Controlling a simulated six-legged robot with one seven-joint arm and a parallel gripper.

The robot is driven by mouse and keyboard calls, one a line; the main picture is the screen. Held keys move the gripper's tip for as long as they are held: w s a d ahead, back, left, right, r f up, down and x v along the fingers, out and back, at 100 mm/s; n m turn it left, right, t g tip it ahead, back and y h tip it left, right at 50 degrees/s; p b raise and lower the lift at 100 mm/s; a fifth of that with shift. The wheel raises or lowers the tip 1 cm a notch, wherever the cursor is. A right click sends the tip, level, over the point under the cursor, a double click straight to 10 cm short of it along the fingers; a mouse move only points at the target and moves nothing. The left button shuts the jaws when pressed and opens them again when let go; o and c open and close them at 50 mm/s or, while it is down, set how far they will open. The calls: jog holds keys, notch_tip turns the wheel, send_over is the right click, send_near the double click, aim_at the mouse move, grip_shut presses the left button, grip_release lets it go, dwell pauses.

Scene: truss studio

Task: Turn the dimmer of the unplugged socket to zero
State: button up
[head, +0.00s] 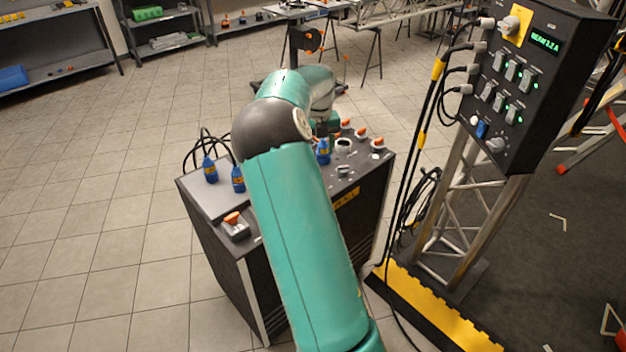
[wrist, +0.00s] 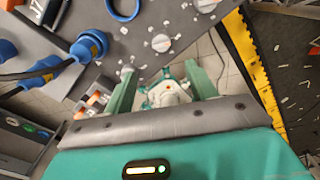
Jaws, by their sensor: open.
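The dark cabinet (head: 220,205) stands left of the truss tower, with blue plugs (head: 210,170) on its top. In the wrist view a blue plug (wrist: 90,46) with its cable sits in the panel. A blue ring (wrist: 122,8), which looks like a socket without a plug, is cut off by the top edge. A round grey dimmer knob (wrist: 162,42) with pale marks around it lies below and right of the ring. My gripper (wrist: 161,88) is open and empty, its green fingers below this knob in the picture and apart from it. The head view largely hides it behind my arm.
A second pale knob (wrist: 206,5) shows at the top edge. Orange-topped switches (head: 361,133) line the cabinet's far right side. A control box (head: 530,80) with cables stands on the truss to the right, above a yellow-edged base (head: 440,315). The tiled floor at left is clear.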

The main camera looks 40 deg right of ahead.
jog(key=f, duration=1.3)
jog(key=shift+s+f, duration=0.2)
jog(key=shift+f, duration=0.15)
jog(key=c, duration=1)
